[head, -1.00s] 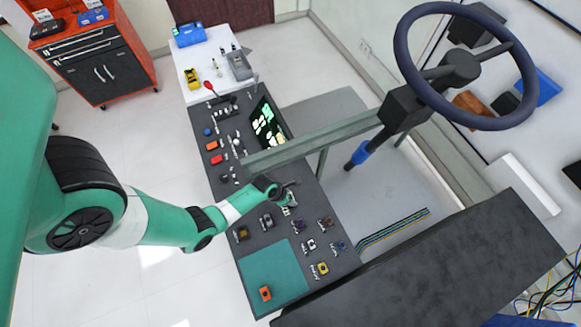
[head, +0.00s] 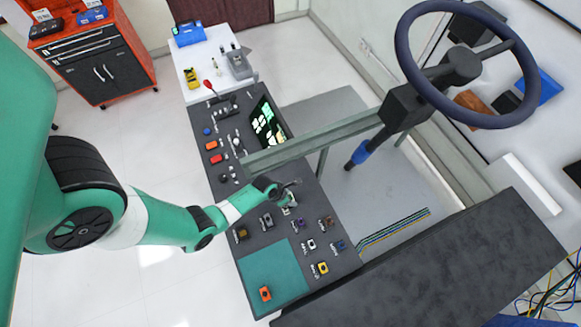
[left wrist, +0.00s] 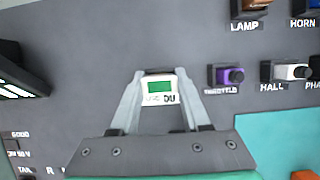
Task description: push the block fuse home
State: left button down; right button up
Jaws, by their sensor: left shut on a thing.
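My left gripper (head: 290,203) is over the dark bench panel (head: 270,222), above the teal mat (head: 262,276) in the head view. In the left wrist view the left gripper (left wrist: 158,82) points at the panel, its fingers closed on the two sides of a small white block (left wrist: 160,99) with a green face and dark lettering. The block sits between the fingertips at the panel. I cannot tell whether it is fully seated, and its underside is hidden. My right gripper is not in view.
Labelled connectors stand beside the gripper: a purple one (left wrist: 228,76), a white one marked HALL (left wrist: 290,71) and a brown one marked LAMP (left wrist: 248,8). A lit screen (head: 268,124) lies farther up the bench. A steering wheel (head: 403,62) and rail (head: 312,143) stand to the right.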

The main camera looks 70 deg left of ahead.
pick_arm(q)
jog(key=shift+f+b, duration=0.45)
jog(key=shift+f, duration=0.15)
jog(key=c, duration=0.7)
grip_release()
jog(key=shift+c, duration=0.2)
jog(key=o, duration=0.5)
jog(key=shift+d, duration=0.1)
jog(key=shift+c, duration=0.2)
jog(key=shift+f, duration=0.1)
jog(key=p+v, duration=0.8)
jog(key=v, duration=0.3)
jog(key=shift+r, duration=0.4)
jog(key=shift+s+d, duration=0.1)
